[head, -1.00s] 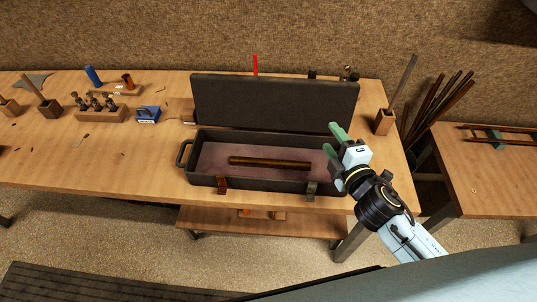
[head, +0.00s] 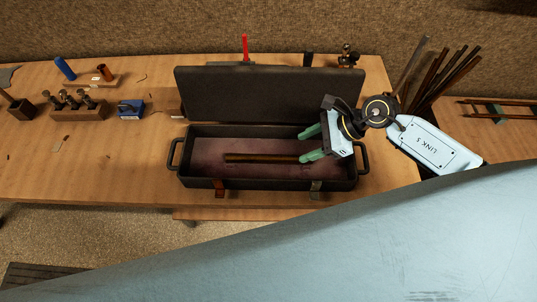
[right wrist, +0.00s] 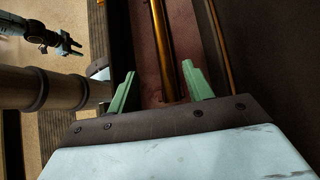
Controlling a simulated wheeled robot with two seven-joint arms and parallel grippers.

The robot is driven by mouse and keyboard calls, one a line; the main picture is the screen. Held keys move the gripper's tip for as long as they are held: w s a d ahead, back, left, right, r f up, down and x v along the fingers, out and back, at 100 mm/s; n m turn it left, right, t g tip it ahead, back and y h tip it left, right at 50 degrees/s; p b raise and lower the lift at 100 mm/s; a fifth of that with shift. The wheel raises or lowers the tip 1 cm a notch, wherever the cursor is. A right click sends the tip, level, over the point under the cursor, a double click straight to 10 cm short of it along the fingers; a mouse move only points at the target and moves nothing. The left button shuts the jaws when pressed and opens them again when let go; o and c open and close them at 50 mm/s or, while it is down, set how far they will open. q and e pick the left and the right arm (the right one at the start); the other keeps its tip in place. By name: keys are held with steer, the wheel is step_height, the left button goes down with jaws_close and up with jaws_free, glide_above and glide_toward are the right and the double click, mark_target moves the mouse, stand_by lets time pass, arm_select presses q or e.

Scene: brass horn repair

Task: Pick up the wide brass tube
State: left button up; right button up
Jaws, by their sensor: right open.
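The wide brass tube (head: 258,157), dark and brownish, lies lengthwise in the open black case (head: 265,184) on the bench. In the right wrist view the tube (right wrist: 162,45) shows golden and runs up between the fingers. My right gripper (head: 303,145) is open and empty, its green fingers over the right part of the case near the tube's right end. The wrist view shows the gripper (right wrist: 159,70) with its fingers on either side of the tube's line. My left gripper (right wrist: 70,47) shows small and dark at that view's upper left; its jaw state is unclear.
The raised case lid (head: 250,93) stands behind the case. A blue box (head: 131,108), a wooden block with several small tools (head: 80,113) and a blue cylinder (head: 64,68) are at the left. Several dark rods (head: 445,75) stand at the right.

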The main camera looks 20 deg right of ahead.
mark_target(276, 157)
steer(key=x, duration=0.4)
steer(key=shift+w+a+f, duration=0.1)
steer(key=shift+a+f, duration=0.05)
steer(key=shift+a, duration=0.1)
steer(key=shift+w+x, duration=0.15)
steer(key=shift+x, duration=1.3)
steer(key=shift+w+x, duration=0.1)
steer(key=shift+x, duration=1.35)
